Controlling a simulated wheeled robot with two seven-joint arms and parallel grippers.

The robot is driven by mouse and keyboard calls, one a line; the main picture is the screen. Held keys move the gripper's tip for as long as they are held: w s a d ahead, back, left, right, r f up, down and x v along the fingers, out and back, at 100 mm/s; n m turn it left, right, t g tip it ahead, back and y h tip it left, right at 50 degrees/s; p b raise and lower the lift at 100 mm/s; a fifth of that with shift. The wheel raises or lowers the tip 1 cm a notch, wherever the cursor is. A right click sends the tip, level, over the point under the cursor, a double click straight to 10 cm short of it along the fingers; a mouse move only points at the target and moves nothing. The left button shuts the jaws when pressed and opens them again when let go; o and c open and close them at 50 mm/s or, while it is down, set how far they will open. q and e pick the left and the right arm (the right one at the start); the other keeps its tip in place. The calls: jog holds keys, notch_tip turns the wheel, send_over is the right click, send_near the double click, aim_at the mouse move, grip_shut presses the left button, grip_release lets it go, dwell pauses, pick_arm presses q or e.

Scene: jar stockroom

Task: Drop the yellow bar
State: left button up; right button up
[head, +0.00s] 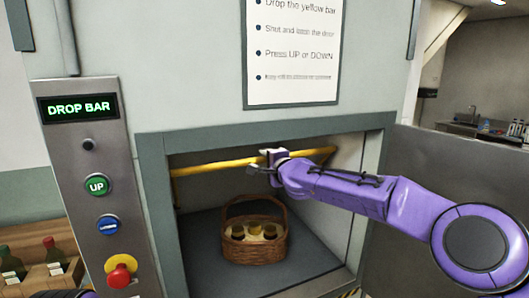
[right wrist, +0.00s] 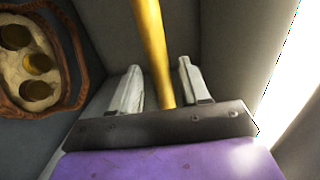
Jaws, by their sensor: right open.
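The yellow bar (head: 215,166) runs across the upper part of the lift opening, rising slightly toward the right. My right gripper (head: 263,164) is at the middle of the bar and hides a short part of it. In the right wrist view the open fingers (right wrist: 160,82) stand on either side of the yellow bar (right wrist: 150,42), with a gap visible on both sides. My left gripper is not in view.
A wicker basket (head: 240,250) holding several jars stands on the lift floor below the bar. A control panel (head: 65,148) at left shows DROP BAR, with green, blue and red controls. A grey door (head: 470,172) stands open at right. Bottles (head: 50,250) are at lower left.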

jog(key=shift+w+a+p, duration=0.25)
jog(key=shift+w+p, duration=0.1)
jog(key=shift+w, duration=0.35)
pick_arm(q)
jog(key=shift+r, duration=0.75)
pick_arm(e)
jog(key=shift+w+f, duration=0.1)
jog(key=shift+w, duration=0.1)
